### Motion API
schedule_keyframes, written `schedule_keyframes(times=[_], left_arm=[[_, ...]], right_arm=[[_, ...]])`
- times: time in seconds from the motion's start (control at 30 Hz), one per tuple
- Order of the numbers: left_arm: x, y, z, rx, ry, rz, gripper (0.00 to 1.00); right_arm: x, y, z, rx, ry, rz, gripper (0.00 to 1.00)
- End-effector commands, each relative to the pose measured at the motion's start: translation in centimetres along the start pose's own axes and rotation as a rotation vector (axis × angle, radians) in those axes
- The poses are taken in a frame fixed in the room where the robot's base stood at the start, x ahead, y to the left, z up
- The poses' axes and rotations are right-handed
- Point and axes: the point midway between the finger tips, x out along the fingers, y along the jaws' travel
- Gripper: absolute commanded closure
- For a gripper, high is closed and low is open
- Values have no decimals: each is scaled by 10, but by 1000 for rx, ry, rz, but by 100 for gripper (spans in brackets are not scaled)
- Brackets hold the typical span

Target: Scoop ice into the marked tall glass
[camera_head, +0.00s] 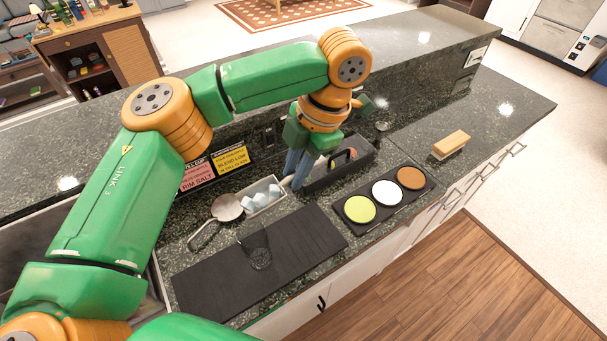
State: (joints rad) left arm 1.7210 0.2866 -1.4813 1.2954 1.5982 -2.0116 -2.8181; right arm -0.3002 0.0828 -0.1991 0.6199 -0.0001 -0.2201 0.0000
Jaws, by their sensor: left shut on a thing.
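A clear tall glass (259,258) stands on the black bar mat (205,291); I cannot make out a mark on it. A small pale bin (277,208) holds several ice cubes (258,197). My left gripper (294,181) points down between the ice bin and a dark caddy (353,172). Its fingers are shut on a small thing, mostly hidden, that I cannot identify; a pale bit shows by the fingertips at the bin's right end. A round metal strainer or scoop (227,207) with a looped handle lies left of the bin. My right gripper is not in view.
A black tray with green, white and brown round dishes (385,193) sits right of the mat. A wooden-backed brush (451,143) lies on the right counter. Pink and yellow signs (231,159) stand behind the bin, by the raised ledge (420,55).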

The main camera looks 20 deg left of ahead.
Motion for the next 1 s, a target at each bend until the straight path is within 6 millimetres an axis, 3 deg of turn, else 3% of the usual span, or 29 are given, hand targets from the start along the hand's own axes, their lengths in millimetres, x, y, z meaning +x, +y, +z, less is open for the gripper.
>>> schedule_keyframes(times=[0.17, 0.33, 0.7, 1.0], left_arm=[[21, -2, -4, -27, -159, -15, 100], [18, 1, -22, -71, -387, -19, 100], [19, 0, -36, -103, -611, -32, 100], [20, 2, -66, -148, -896, -48, 100]], right_arm=[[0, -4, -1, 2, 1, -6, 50], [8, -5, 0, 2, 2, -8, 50], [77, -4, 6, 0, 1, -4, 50], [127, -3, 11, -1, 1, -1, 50]])
